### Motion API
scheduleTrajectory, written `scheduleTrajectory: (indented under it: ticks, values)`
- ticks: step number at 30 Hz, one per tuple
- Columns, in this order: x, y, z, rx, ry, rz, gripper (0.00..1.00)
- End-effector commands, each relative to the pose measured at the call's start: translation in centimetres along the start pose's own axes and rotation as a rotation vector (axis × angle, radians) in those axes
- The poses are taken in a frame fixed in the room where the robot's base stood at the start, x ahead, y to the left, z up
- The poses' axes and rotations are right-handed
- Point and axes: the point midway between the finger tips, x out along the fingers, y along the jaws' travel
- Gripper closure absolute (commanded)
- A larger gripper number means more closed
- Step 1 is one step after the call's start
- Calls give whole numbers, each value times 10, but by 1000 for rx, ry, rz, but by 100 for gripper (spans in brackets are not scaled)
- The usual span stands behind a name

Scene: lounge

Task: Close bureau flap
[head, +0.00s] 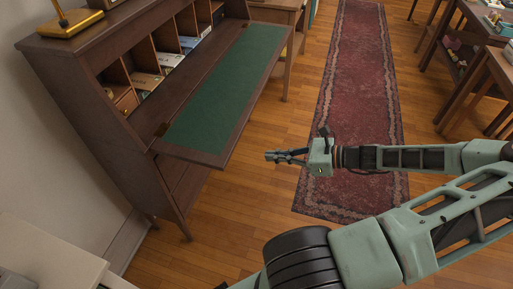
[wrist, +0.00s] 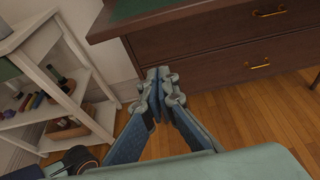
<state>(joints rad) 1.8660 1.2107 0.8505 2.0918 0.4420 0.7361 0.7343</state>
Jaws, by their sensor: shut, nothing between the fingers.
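The bureau (head: 75,75) is dark brown wood and stands along the wall at the left of the head view. Its flap (head: 226,92) is folded down, roughly level, with a green inlay on top, so the pigeonholes behind it are exposed. In the wrist view the flap's edge (wrist: 165,24) shows at the top, above drawers with brass handles. My gripper (head: 268,156) is shut and empty, to the right of the flap's near corner and apart from it in the head view. In the wrist view its closed fingertips (wrist: 160,75) appear below the flap's edge.
A red patterned rug (head: 352,70) lies on the wooden floor to the right. A white shelf unit (wrist: 60,85) with small items stands left in the wrist view. A brass lamp base (head: 70,22) sits on the bureau top. Dark tables (head: 480,35) stand at the far right.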

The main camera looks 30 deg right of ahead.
Motion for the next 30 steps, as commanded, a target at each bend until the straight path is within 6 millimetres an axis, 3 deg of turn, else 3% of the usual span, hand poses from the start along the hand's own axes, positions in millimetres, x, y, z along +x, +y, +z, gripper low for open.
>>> scheduleTrajectory:
  ticks: [5,16,22,30]
  values:
    - [23,1,-1,-1,-4,3,100]
    - [101,1,-2,1,-3,3,100]
    - [88,-1,27,0,2,-2,100]
    - [84,0,37,2,1,0,100]
